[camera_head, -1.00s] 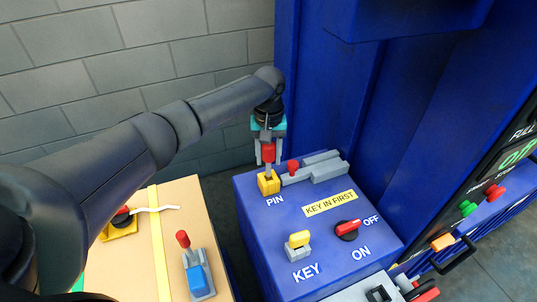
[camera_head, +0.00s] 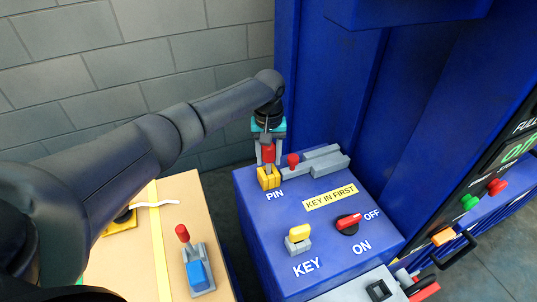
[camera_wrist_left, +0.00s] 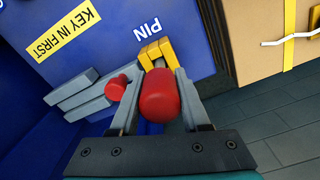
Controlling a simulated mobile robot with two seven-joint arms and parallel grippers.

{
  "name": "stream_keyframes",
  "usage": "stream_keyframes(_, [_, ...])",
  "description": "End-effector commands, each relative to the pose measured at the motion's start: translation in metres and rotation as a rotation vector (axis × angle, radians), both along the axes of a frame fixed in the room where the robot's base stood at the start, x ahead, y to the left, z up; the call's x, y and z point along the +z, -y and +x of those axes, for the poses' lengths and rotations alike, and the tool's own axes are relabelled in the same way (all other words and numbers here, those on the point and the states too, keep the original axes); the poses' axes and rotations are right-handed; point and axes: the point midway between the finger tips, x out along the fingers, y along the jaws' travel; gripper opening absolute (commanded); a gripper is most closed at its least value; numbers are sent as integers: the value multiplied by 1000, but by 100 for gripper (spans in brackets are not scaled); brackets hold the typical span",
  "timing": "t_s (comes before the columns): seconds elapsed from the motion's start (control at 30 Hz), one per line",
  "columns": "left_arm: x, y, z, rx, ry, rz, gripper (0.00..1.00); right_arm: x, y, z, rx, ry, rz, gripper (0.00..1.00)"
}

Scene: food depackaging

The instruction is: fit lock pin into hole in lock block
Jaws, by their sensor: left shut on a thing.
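The lock pin (camera_head: 268,154) has a red head and is held between the fingers of my left gripper (camera_head: 268,162). The gripper is shut on it, pointing down just over the yellow lock block (camera_head: 268,180) beside the PIN label. In the left wrist view the red pin head (camera_wrist_left: 160,95) sits between the grey fingers, with the yellow block (camera_wrist_left: 172,52) right beyond it. The pin's lower end and the hole are hidden, so I cannot tell how far the pin is in. My right gripper is not in view.
A grey bolt with a red knob (camera_head: 293,160) lies close beside the block. The blue panel (camera_head: 262,225) also bears a yellow key (camera_head: 299,234) and a red ON/OFF switch (camera_head: 349,221). A cardboard-coloured table (camera_head: 130,265) with a red-handled blue device (camera_head: 198,275) stands left.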

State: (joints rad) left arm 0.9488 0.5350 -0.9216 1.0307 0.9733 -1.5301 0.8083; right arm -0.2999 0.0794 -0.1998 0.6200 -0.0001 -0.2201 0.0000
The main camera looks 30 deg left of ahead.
Motion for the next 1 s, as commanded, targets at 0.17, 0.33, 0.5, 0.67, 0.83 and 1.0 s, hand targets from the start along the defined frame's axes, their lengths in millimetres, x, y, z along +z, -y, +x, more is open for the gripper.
stream_keyframes(0.17, [-5, 0, 0, 1, 0, -1, 0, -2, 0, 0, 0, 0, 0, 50])
stream_keyframes(0.33, [-10, 0, 0, 1, 0, -1, 0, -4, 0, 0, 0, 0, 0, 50])
stream_keyframes(0.5, [-14, 0, 0, 1, -1, 0, 0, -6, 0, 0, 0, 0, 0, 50])
stream_keyframes(0.67, [-18, 0, 0, 0, -1, 0, 0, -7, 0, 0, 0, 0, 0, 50])
stream_keyframes(0.83, [-22, 0, 0, 0, -1, 0, 0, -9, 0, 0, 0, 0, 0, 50])
stream_keyframes(1.0, [-26, 0, 0, 0, 0, 0, 0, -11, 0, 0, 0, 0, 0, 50])
